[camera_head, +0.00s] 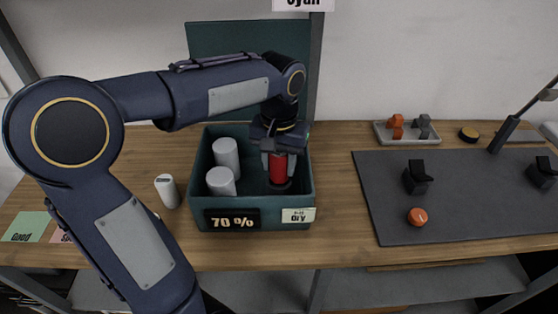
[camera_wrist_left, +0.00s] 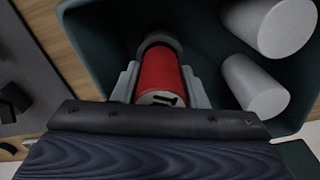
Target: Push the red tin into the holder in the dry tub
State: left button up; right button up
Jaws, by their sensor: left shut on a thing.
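The red tin (camera_head: 278,170) stands upright inside the teal dry tub (camera_head: 257,218), toward the tub's right side. My left gripper (camera_head: 278,160) reaches down into the tub and is shut on the tin. In the left wrist view the red tin (camera_wrist_left: 161,75) sits between my two grey fingers. The dark round holder (camera_wrist_left: 158,41) shows at the tin's far end, and the tin's lower end meets it. How deep the tin sits in it cannot be told. My right gripper is not in view.
Two white cylinders (camera_head: 226,158) stand in the tub's left half, beside the gripper. A small white canister (camera_head: 167,190) stands left of the tub. A dark mat (camera_head: 460,185) with black stands and an orange-red round piece (camera_head: 417,216) lies to the right.

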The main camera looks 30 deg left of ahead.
pick_arm(q)
jog(key=shift+f+b, duration=0.95)
jog(key=shift+f, duration=0.5)
jog(key=o, duration=1.1)
jog(key=shift+r, duration=0.1)
notch_tip(320, 180, up, 8)
jog(key=shift+f+p, duration=0.15)
jog(key=shift+p, duration=0.2)
